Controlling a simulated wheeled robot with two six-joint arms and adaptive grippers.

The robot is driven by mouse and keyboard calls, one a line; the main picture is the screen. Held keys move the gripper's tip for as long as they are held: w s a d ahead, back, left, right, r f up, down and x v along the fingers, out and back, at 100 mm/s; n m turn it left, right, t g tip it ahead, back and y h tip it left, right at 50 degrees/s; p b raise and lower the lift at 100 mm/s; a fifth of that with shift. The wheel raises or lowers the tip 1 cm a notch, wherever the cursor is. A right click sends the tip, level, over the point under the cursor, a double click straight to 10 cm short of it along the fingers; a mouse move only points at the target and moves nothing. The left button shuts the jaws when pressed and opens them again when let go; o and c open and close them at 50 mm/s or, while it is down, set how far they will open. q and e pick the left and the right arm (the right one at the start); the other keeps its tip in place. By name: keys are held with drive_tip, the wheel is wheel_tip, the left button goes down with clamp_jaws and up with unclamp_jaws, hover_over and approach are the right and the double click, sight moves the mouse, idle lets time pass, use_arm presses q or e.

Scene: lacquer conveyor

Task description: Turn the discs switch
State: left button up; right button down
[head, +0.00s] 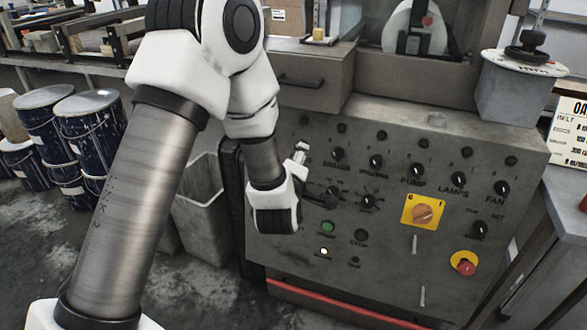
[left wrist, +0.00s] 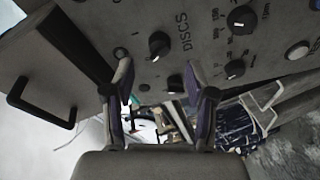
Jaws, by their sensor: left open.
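The discs switch is a small black rotary knob (left wrist: 159,45) with a white mark, beside the printed word DISCS in the left wrist view. In the head view my left arm hides it. My left gripper (left wrist: 160,92) is open, with its two fingers spread apart. The knob appears above and between the fingertips in the left wrist view, and nothing is held. I cannot tell the exact distance to the knob. The grey control panel (head: 400,245) fills the space in front of my left arm. My right gripper is not in view.
Other black knobs, including pump (head: 416,171), lamps (head: 460,179) and fan (head: 501,187), stick out of the panel. A yellow-backed rotary switch (head: 423,213) and a red stop button (head: 465,264) are lower right. Dark drums (head: 88,118) stand at the left.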

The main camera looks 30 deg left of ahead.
use_arm(q)
drive_tip(key=v, duration=0.6)
